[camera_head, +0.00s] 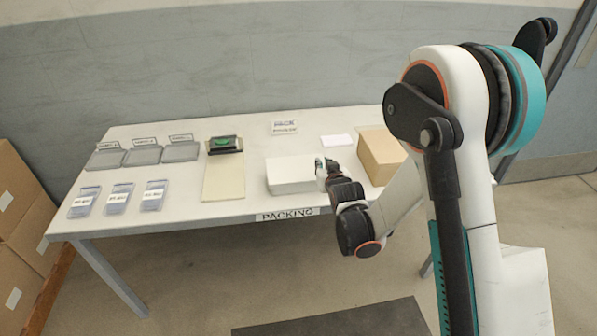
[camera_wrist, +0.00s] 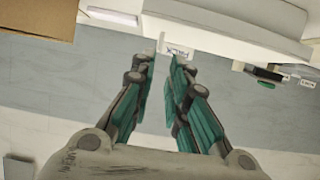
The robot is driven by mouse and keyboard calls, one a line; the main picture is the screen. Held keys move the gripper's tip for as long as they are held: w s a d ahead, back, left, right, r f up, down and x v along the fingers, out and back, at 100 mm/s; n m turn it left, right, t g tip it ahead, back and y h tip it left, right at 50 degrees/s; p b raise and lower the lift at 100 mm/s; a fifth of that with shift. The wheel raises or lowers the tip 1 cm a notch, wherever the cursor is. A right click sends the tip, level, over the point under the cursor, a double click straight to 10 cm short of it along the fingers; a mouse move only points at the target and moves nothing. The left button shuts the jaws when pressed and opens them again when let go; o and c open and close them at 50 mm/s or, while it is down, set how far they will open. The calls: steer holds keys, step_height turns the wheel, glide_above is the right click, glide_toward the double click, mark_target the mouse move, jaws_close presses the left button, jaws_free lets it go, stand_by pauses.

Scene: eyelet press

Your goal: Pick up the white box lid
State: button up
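The white box (camera_head: 291,172) stands on the table with a closed, plain top. I cannot make out a seam between its lid and body in the head view. It also fills the upper right of the wrist view (camera_wrist: 228,28), which shows the scene upside down. My gripper (camera_head: 322,168) is at the right end of the box. In the wrist view my gripper (camera_wrist: 164,58) has its two fingers apart with a narrow gap. Only the wall and a small sign show between them. Whether a finger touches the box is unclear.
A cardboard box (camera_head: 383,153) stands close on the right, and a flat white piece (camera_head: 336,140) lies behind my gripper. To the left are a cream board (camera_head: 224,180), a green-topped black pad (camera_head: 225,144), grey trays (camera_head: 143,156) and labelled packets (camera_head: 118,197). A sign (camera_head: 285,127) stands behind.

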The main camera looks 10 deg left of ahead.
steer(key=shift+f+b+x, duration=0.15)
steer(key=shift+b+x, duration=0.55)
steer(key=shift+x, duration=0.9)
steer(key=shift+f+b+x, duration=0.1)
steer(key=shift+b+x, duration=0.55)
steer(key=shift+x, duration=0.9)
steer(key=shift+s+d+r, duration=0.1)
steer(key=shift+d, duration=0.1)
jaws_close()
